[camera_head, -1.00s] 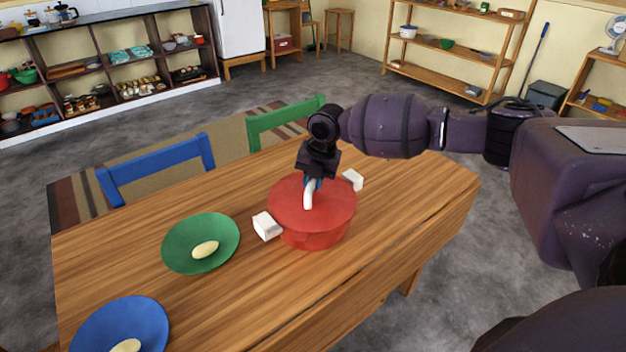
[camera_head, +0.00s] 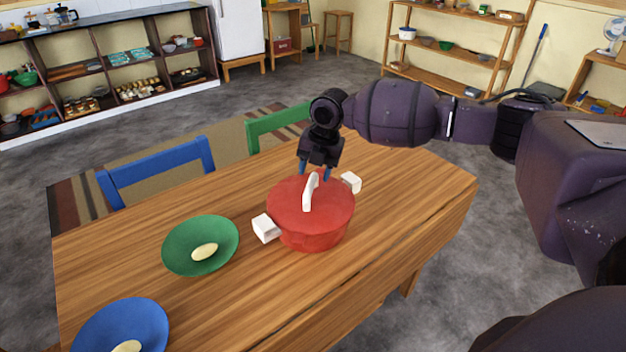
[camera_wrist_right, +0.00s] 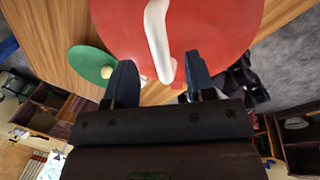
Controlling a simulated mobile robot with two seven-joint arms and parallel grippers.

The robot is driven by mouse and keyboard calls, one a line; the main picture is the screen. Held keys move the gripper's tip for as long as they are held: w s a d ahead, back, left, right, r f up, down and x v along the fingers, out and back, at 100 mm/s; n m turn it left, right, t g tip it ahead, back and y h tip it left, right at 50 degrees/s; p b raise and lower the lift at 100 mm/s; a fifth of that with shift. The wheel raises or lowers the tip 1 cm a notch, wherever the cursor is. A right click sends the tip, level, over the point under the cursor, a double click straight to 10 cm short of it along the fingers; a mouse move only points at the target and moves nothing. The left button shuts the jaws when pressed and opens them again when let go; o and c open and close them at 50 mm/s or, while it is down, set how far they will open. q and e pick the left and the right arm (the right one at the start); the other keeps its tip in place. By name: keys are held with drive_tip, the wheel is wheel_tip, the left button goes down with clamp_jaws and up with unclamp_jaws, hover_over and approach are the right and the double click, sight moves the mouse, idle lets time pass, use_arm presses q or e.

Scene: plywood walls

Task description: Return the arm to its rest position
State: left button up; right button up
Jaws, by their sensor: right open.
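My right gripper (camera_head: 314,174) is open and empty, just above and behind the white handle of the red pot's lid. Its two blue fingers are spread apart. The red pot (camera_head: 315,236) stands on the wooden table with its red lid (camera_head: 285,205) on top and white side handles. In the right wrist view the fingers (camera_wrist_right: 157,82) are apart, and the white lid handle (camera_wrist_right: 158,35) shows beyond them on the red lid (camera_wrist_right: 215,30). My left gripper is not in view.
The wooden table (camera_head: 200,315) holds a green plate (camera_head: 180,250) and a blue plate (camera_head: 95,330), each with a pale oval item. A blue chair (camera_head: 155,170) and a green chair (camera_head: 275,125) stand behind it.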

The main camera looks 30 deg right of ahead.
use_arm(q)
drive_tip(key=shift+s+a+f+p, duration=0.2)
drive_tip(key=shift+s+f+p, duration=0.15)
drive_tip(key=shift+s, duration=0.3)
use_arm(e)
wheel_tip(320, 180, up, 6)
drive_tip(key=shift+s+d+r, duration=0.15)
drive_tip(key=shift+s+d, duration=0.25)
drive_tip(key=shift+d, duration=0.05)
